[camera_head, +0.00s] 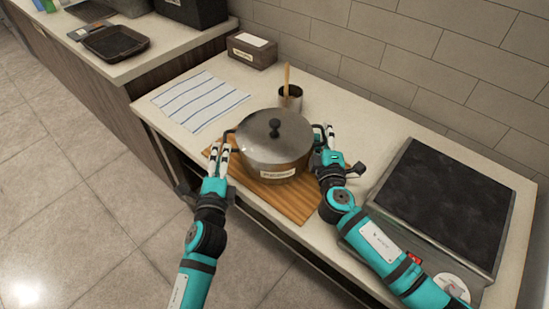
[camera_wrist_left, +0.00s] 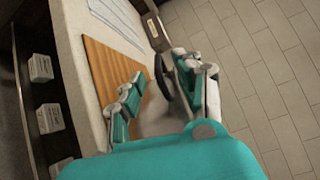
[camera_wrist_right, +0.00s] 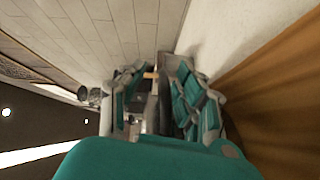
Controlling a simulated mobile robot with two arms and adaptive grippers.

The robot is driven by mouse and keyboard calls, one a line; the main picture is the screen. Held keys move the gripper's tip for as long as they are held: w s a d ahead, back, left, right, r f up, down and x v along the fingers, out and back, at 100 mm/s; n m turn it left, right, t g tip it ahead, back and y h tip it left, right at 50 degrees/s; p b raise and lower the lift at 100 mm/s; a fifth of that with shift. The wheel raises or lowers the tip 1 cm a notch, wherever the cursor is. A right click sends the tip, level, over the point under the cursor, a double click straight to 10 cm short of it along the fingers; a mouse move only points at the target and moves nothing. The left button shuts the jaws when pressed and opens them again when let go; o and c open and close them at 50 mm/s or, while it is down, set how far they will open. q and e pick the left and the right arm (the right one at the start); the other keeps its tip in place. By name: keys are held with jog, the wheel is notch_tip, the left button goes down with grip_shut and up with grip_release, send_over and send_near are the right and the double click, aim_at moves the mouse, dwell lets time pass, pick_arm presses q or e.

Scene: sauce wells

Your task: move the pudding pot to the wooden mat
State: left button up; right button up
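The pudding pot (camera_head: 275,153), a steel pot with a dark-knobbed lid and a front label, is upright over the wooden mat (camera_head: 296,205) and seems to rest on it. The mat also shows in the left wrist view (camera_wrist_left: 102,62) and the right wrist view (camera_wrist_right: 280,80). My left gripper (camera_head: 219,150) is at the pot's left handle; its fingers (camera_wrist_left: 152,85) are apart, with the dark handle (camera_wrist_left: 161,76) between them. My right gripper (camera_head: 326,137) is at the right handle, fingers (camera_wrist_right: 157,85) apart. Whether either finger touches a handle is unclear.
A striped cloth (camera_head: 199,101) lies left of the pot. A cup (camera_head: 290,98) with a wooden utensil and a labelled box (camera_head: 252,51) stand behind. A dark-topped cooker (camera_head: 445,205) is on the right. A black tray (camera_head: 116,43) is on the other counter.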

jog(key=shift+s, duration=0.1)
pick_arm(q)
jog(key=s, duration=0.4)
pick_arm(e)
jog(key=s, duration=1.2)
jog(key=shift+r, duration=0.1)
pick_arm(q)
jog(key=shift+r, duration=0.15)
pick_arm(e)
jog(key=shift+w+r, duration=0.1)
